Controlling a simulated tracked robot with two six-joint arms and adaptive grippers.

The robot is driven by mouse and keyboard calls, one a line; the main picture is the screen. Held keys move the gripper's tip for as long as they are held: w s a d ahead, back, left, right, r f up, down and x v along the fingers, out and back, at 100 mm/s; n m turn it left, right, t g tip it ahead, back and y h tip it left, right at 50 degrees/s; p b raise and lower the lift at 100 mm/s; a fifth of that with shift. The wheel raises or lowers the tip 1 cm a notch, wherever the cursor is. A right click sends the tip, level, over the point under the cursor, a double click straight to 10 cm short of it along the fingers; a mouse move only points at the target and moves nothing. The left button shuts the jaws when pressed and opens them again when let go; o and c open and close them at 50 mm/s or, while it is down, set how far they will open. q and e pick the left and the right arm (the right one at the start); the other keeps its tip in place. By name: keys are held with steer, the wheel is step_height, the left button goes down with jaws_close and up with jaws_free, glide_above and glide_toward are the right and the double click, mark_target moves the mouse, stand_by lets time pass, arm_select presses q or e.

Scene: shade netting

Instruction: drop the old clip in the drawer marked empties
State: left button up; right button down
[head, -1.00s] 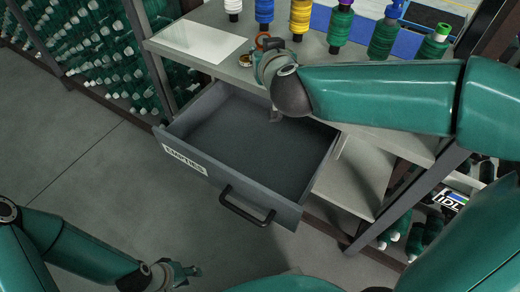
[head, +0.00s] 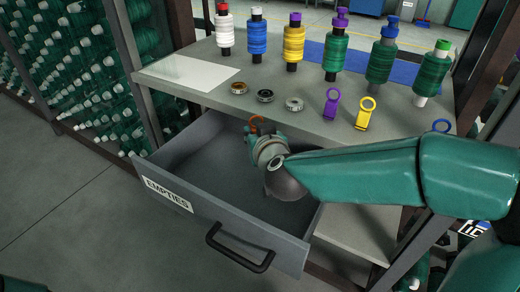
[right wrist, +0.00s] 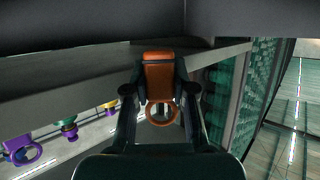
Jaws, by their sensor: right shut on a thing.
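The grey drawer marked EMPTIES (head: 205,212) is pulled open under the worktop, its label on the front panel. My right gripper (head: 254,134) is over the back part of the open drawer, close to the worktop's front edge. It is shut on an orange clip with a ring (head: 257,120). My left gripper is out of view.
On the worktop (head: 205,91) stand several thread spools (head: 335,50), with small round rings (head: 265,96) in front. A purple clip (head: 331,104) and a yellow clip (head: 365,113) lie near the front edge. A white sheet (head: 187,72) lies at the left.

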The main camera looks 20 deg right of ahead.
steer(key=shift+f+b, duration=0.9)
steer(key=shift+f, duration=0.9)
steer(key=shift+f, duration=0.1)
steer(key=shift+f+b, duration=0.4)
steer(key=shift+f, duration=0.15)
steer(key=c, duration=1)
jaws_free()
steer(key=shift+o, duration=0.2)
steer(key=shift+r, duration=0.1)
